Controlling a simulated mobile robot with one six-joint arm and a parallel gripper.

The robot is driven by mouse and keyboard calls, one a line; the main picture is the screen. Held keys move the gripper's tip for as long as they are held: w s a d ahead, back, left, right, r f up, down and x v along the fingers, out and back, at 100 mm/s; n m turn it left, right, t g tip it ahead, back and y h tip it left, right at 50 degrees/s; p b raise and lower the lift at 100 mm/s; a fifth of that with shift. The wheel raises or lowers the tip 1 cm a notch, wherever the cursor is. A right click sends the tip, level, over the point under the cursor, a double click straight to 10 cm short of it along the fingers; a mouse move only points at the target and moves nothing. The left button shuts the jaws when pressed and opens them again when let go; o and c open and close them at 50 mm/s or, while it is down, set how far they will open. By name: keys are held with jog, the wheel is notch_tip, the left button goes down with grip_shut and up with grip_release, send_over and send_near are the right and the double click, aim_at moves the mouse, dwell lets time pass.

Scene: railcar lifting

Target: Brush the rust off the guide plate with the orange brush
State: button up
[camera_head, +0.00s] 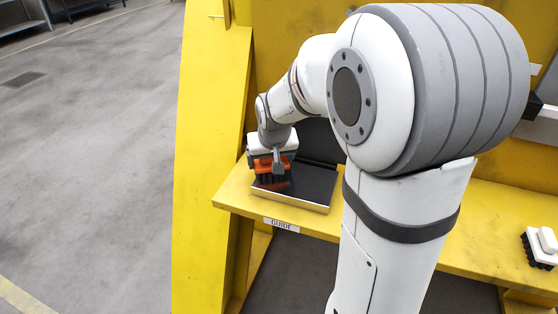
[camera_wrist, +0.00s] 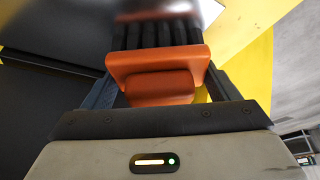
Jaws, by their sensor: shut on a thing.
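The orange brush (camera_head: 274,167) with black bristles is held in my gripper (camera_head: 279,160) at the left part of the yellow bench. It also shows in the wrist view (camera_wrist: 158,68), its orange handle between the two fingers and its bristles pointing away toward the plate. My gripper (camera_wrist: 158,95) is shut on it. The guide plate (camera_head: 308,188) is a dark plate with a pale front edge, above the GUIDE label. The brush is over its left part; whether the bristles touch it I cannot tell. A faint reddish-brown patch (camera_head: 277,186) shows below the bristles.
The yellow bench (camera_head: 490,215) runs to the right, with a white-handled black-bristled brush (camera_head: 543,247) at its right end. A yellow upright (camera_head: 205,150) stands left of the plate. My arm hides much of the bench's middle. Open grey floor (camera_head: 90,150) lies to the left.

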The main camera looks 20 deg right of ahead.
jog(key=shift+w+a, duration=0.15)
jog(key=shift+a, duration=0.05)
jog(key=shift+r, duration=0.1)
jog(key=shift+r+p, duration=2.1)
jog(key=shift+r, duration=0.85)
jog(key=shift+r+p, duration=1.05)
jog(key=shift+r, duration=0.5)
